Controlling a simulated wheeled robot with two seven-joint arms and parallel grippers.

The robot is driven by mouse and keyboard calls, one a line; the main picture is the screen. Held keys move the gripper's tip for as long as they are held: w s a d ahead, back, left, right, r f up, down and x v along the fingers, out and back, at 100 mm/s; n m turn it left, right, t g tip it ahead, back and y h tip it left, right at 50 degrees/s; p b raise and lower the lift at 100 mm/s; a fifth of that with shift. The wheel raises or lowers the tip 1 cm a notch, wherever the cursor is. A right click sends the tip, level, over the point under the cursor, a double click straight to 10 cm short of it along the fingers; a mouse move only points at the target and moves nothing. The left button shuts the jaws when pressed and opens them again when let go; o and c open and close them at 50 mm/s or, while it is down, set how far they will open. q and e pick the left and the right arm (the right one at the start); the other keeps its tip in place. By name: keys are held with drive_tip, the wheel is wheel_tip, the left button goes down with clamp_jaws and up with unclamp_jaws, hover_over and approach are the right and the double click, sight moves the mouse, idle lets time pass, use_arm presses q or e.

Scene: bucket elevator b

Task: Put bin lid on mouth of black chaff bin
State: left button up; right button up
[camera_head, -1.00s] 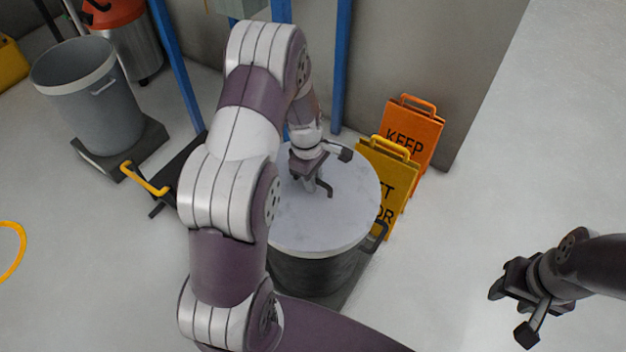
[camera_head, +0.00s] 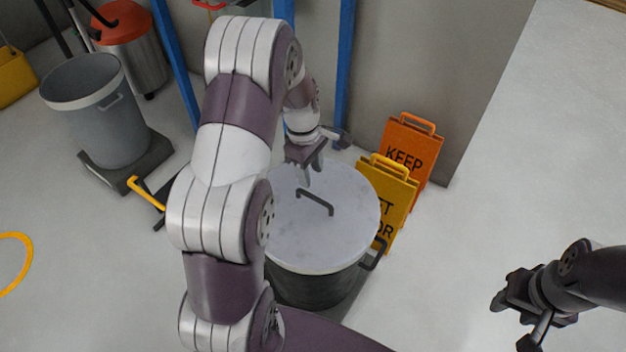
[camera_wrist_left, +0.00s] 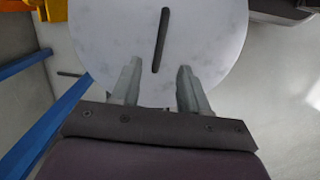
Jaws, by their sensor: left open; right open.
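The round pale grey bin lid (camera_head: 335,225) lies on top of the black chaff bin (camera_head: 310,288) and covers its mouth, as far as I can see. The lid has a dark bar handle (camera_head: 315,202), which also shows in the left wrist view (camera_wrist_left: 161,40). My left gripper (camera_head: 304,176) is open and empty, above the lid's far part and apart from the handle. In the left wrist view its two fingers (camera_wrist_left: 155,88) are spread with the handle beyond them. My right gripper (camera_head: 508,322) is open and empty over the floor at the right. My left arm hides the lid's left edge.
Yellow (camera_head: 388,195) and orange (camera_head: 412,148) floor signs stand close behind the bin at right. Blue posts (camera_head: 343,75) and a grey wall (camera_head: 430,80) rise behind. A grey bin (camera_head: 105,125) on a dolly stands at left. The floor at right is clear.

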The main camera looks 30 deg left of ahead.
use_arm(q)
drive_tip(key=s+d+r+m, duration=0.3)
drive_tip(key=s+d+m, duration=0.1)
drive_tip(key=s+m, duration=0.3)
drive_tip(key=s+d+r+m+t+y, duration=0.1)
drive_tip(key=s+d+r+m, duration=0.3)
drive_tip(key=m, duration=0.6)
drive_tip(key=s+d, duration=0.1)
drive_tip(key=s, duration=0.1)
drive_tip(key=shift+s+d+t, duration=0.25)
drive_tip(key=shift+s+t, duration=0.05)
drive_tip(key=shift+s, duration=0.05)
